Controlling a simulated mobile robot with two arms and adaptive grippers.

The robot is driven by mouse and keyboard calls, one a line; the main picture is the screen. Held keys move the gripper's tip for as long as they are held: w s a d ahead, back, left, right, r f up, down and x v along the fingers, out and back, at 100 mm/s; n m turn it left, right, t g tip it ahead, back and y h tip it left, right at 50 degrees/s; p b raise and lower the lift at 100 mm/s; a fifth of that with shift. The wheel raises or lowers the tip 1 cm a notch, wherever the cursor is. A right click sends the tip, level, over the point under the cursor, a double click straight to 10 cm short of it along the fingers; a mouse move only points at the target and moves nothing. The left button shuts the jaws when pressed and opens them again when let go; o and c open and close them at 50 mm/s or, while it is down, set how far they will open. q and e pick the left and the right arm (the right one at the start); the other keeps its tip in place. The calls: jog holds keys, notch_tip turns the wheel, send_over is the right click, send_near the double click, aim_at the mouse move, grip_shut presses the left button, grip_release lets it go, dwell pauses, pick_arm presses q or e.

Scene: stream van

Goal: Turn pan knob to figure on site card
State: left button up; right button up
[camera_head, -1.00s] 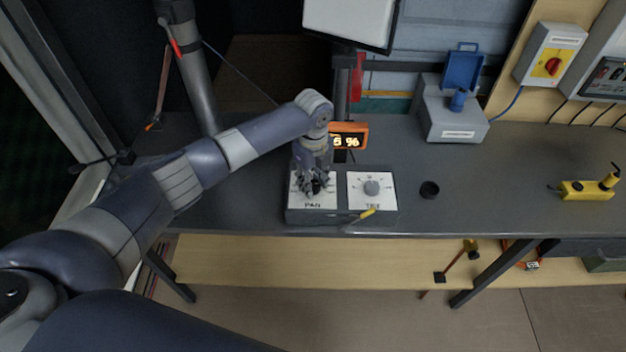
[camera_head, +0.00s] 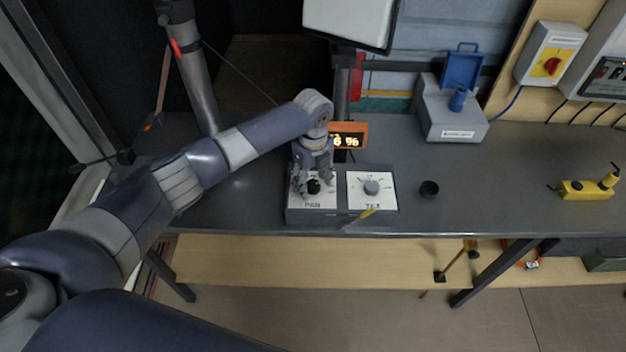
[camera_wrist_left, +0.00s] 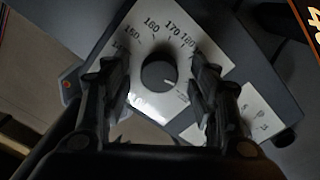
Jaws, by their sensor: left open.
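The black pan knob (camera_head: 313,187) sits on a white dial plate marked PAN on the grey control box (camera_head: 340,217). In the left wrist view the pan knob (camera_wrist_left: 158,75) lies between my open fingers, apart from both, with figures such as 160 and 170 around it. My left gripper (camera_head: 311,184) is over the pan dial; its fingertips (camera_wrist_left: 160,85) stand on either side of the knob. An orange display (camera_head: 348,135) behind the box shows partly hidden figures. I cannot make out a site card.
A black round cap (camera_head: 429,189) lies right of the box. A yellow pen-like thing (camera_head: 362,215) lies at the box's front edge. A grey case (camera_head: 452,120) and a yellow device (camera_head: 588,188) stand further right. The bench between them is clear.

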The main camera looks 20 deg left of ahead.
aim_at(313, 184)
pick_arm(q)
notch_tip(313, 184, up, 12)
dwell(0.6)
